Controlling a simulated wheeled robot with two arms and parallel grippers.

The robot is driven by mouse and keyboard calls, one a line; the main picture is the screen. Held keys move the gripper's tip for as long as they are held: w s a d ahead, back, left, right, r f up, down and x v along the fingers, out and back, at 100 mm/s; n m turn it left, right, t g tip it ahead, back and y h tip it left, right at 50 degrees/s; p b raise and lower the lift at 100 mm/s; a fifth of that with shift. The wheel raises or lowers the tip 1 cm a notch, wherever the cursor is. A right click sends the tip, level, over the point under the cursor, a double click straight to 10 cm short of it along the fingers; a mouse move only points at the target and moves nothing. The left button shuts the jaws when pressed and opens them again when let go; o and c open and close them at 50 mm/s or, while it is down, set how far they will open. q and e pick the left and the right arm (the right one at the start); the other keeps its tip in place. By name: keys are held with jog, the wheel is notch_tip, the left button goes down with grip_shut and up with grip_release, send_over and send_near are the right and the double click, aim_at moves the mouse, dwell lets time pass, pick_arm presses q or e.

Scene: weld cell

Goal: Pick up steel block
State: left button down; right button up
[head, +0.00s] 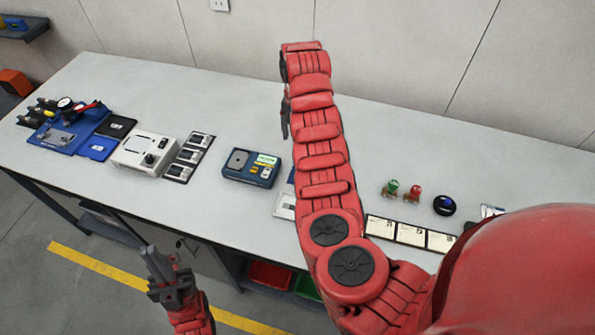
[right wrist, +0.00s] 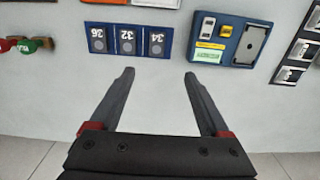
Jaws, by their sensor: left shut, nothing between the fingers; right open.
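Small grey blocks sit in a blue tray (right wrist: 168,42) in the right wrist view, under labels reading 36, 32 and 34. I cannot tell which piece is the steel block. My right gripper (right wrist: 158,75) is open and empty, its fingertips just short of this tray. In the head view my right arm hides most of that area; one dark finger of the right gripper (head: 285,118) shows beside the arm. My left gripper (head: 158,262) is shut and empty, in front of the table's near edge.
A blue device with a display (head: 251,168) stands left of my right arm. Further left are a black rack of silver pieces (head: 188,157), a white box (head: 146,152) and blue mats with tools. Green and red parts (head: 402,191) and white cards lie right. The table's back is clear.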

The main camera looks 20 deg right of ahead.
notch_tip(320, 180, down, 8)
jog(key=shift+f+b, duration=0.1)
jog(key=shift+b, duration=1.15)
jog(key=shift+f+p, duration=0.55)
jog(key=shift+f, duration=0.7)
jog(key=f+p, duration=0.3)
jog(key=f, duration=0.1)
jog(key=shift+s+d, duration=0.3)
jog(key=shift+f, duration=0.8)
grip_shut()
